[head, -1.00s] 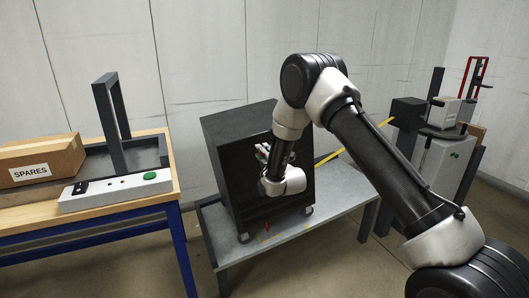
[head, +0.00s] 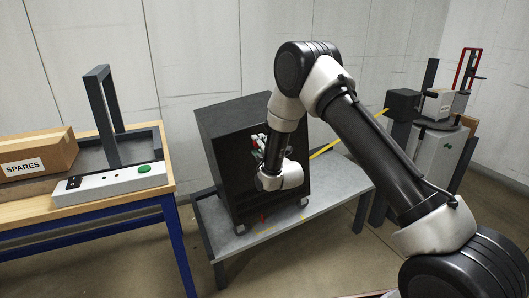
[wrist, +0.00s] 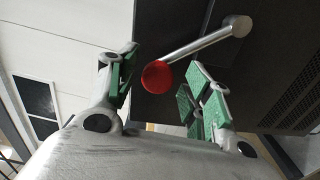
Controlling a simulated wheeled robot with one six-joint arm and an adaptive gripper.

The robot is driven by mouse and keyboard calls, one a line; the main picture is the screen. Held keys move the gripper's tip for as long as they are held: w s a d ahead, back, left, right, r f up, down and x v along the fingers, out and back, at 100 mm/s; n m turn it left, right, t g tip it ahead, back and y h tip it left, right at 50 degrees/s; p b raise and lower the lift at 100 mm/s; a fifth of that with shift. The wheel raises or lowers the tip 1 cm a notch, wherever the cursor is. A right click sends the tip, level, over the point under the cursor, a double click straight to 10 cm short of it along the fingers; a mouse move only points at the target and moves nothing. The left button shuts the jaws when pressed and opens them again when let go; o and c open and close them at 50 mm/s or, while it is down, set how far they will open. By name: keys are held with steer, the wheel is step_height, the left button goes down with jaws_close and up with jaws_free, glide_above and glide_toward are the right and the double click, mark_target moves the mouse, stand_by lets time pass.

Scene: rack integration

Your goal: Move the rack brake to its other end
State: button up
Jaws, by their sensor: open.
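The rack brake is a silver lever (wrist: 203,42) with a red ball knob (wrist: 157,77). In the wrist view it slants from a round pivot on the dark rack, at the upper right, down to the knob. My gripper (wrist: 160,83) is open, its green-padded fingers to the left and right of the knob, with gaps visible on both sides. In the head view the dark rack (head: 226,150) stands on a grey platform, and my gripper (head: 260,147) is in front of its face. The lever is not discernible in that view, where my arm covers part of the rack.
The grey platform (head: 332,182) has bare room to the rack's right. A small red mark (head: 262,217) shows by the rack's foot. A wooden bench (head: 150,139) at left holds a SPARES box (head: 55,152) and a white strip (head: 110,184). Equipment (head: 440,110) stands at right.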

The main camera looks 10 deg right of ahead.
steer(key=v, duration=1)
steer(key=shift+s, duration=0.3)
steer(key=shift+r, duration=0.1)
